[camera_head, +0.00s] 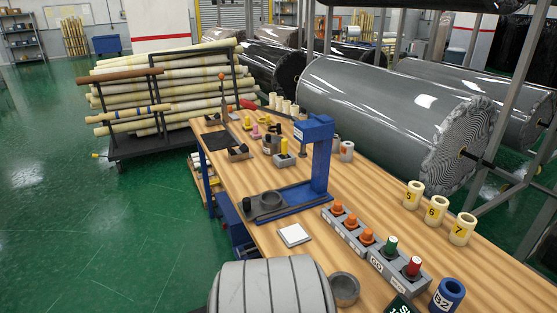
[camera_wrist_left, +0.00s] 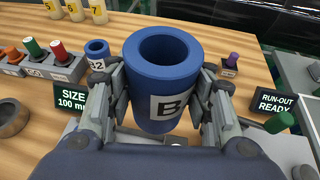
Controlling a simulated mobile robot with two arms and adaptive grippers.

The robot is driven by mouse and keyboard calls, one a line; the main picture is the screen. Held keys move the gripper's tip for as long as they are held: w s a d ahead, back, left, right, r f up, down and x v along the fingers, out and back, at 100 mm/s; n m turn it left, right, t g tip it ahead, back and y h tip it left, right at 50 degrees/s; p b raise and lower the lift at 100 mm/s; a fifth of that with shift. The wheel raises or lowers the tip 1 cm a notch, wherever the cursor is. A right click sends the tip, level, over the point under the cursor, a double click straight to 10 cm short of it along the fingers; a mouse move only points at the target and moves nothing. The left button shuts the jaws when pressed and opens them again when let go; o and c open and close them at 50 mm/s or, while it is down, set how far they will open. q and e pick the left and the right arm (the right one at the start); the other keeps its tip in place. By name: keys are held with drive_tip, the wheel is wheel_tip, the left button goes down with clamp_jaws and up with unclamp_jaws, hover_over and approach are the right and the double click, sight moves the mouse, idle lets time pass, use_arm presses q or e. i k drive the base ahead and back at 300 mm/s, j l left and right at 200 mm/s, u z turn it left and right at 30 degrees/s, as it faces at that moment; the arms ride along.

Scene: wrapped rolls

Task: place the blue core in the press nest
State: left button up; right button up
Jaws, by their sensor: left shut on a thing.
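In the left wrist view a large blue core (camera_wrist_left: 162,78) with a white label starting with B stands between the fingers of my left gripper (camera_wrist_left: 163,88). The gripper is shut on its sides, and the core's open top faces the camera. The left gripper and held core do not show in the head view. My right gripper is in neither view.
A smaller blue core marked B2 (camera_head: 447,296) stands on the bench (camera_head: 385,265), beside a grey rack (camera_head: 375,258) of orange, green and red plugs. Cream cores (camera_head: 436,209) stand behind it. A grey ring (camera_head: 343,289) and a white pad (camera_head: 294,235) lie before the rack.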

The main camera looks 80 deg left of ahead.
sight(270, 201)
drive_tip(key=j+u, duration=0.2)
drive_tip(key=u, duration=1.5)
drive_tip(key=i+j+u, duration=0.1)
drive_tip(key=i+j, duration=0.2)
drive_tip(key=j, duration=0.2)
drive_tip(key=i+j+u, duration=0.15)
drive_tip(key=i+j, duration=0.2)
drive_tip(key=j, duration=0.1)
